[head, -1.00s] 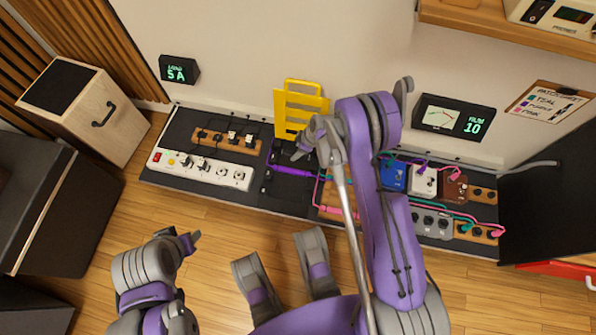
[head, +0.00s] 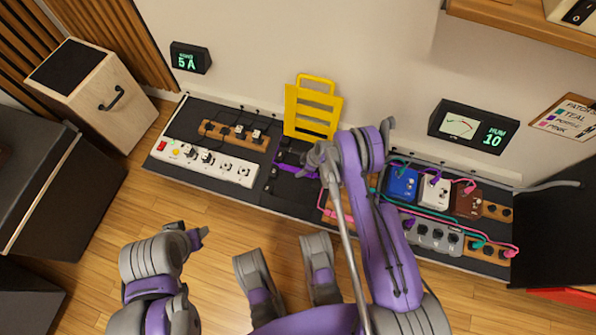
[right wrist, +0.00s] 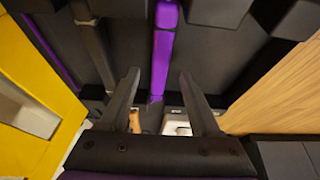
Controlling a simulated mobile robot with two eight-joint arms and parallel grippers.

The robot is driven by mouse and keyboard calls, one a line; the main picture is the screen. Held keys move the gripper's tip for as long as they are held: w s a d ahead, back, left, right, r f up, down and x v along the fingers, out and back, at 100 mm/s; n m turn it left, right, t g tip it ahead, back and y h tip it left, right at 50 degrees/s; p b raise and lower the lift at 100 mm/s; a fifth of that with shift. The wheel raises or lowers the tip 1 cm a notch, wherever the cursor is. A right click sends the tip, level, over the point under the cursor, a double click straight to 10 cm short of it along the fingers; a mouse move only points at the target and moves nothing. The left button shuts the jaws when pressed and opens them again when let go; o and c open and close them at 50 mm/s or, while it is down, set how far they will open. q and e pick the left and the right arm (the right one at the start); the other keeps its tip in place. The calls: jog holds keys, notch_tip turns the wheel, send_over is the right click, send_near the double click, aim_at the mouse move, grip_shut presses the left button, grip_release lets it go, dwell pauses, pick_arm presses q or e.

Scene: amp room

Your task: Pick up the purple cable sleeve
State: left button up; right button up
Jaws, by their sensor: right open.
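The purple cable sleeve (head: 294,171) lies on the dark board, below the yellow rack, and is partly hidden by my right gripper in the head view. In the right wrist view the sleeve (right wrist: 164,50) is a bright purple strip running up the picture. My right gripper (right wrist: 158,76) is open, with one finger on each side of the strip's line. The fingers look apart from the sleeve, and I cannot tell the height gap. In the head view my right gripper (head: 318,160) is beside the sleeve's right end. My left gripper (head: 197,238) is over the floor, away from the board; its jaws are unclear.
A yellow rack (head: 312,108) stands against the wall behind the sleeve. A white power strip (head: 205,163) is at left on the board. Pedals, such as a blue one (head: 402,185), and teal and pink cables are at right. A wooden shelf (head: 530,20) juts out at upper right.

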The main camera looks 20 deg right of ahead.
aim_at(298, 171)
jog(key=x, duration=0.2)
jog(key=shift+w+a+f, duration=0.15)
jog(key=shift+f, duration=0.15)
grip_shut()
